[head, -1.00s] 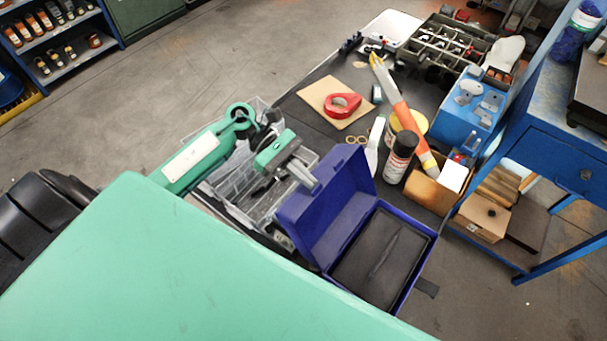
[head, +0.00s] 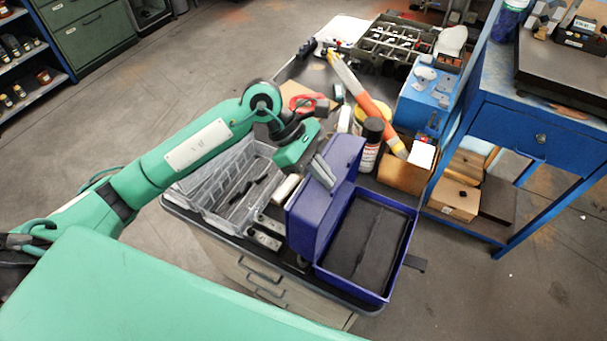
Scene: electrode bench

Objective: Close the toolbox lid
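The toolbox (head: 398,262) is a dark blue-purple case with a dark grey lined interior, near the front right corner of the bench. Its lid (head: 318,215) stands open and raised along the left side of the box. My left gripper (head: 323,172) comes in from the left, with its grey fingers close together at the lid's upper edge, overlapping it in the picture. I see nothing between the fingers. Whether they touch the lid cannot be told. My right gripper is not in view.
A clear compartment organizer (head: 225,185) lies left of the lid, under my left arm. A blue workbench (head: 540,130) is at right.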

